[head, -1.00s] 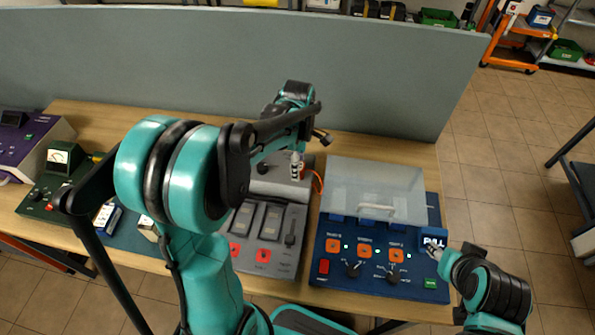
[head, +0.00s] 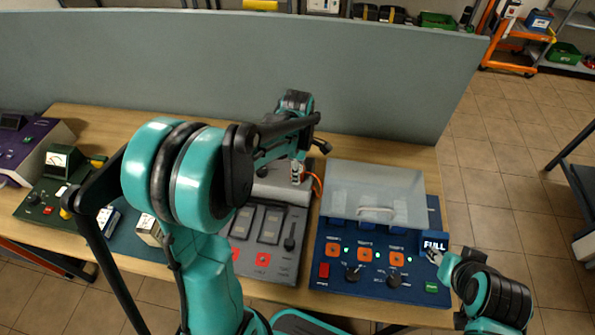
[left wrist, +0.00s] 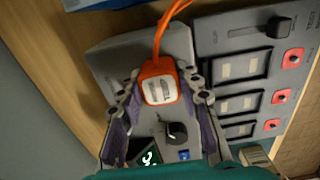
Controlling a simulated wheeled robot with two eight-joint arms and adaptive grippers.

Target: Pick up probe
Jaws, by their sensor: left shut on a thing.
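The probe (left wrist: 158,84) is an orange block with a white label and an orange cable, seen in the left wrist view. My left gripper (left wrist: 160,98) has a finger on each side of it and is shut on it, above a grey unit (left wrist: 135,48). In the head view my left gripper (head: 297,173) points down over the rear of the grey unit, with the orange cable (head: 316,184) beside it. The probe itself is mostly hidden there. My right gripper (head: 436,255) is at the FULL sign (head: 434,244); its fingers are too small to read.
A blue control panel (head: 340,289) with a clear cover (head: 375,190) stands right of the grey switch panel (head: 283,265). A green meter unit (head: 38,205) and a purple unit (head: 20,160) are at the left. A grey partition (head: 370,80) closes the table's back.

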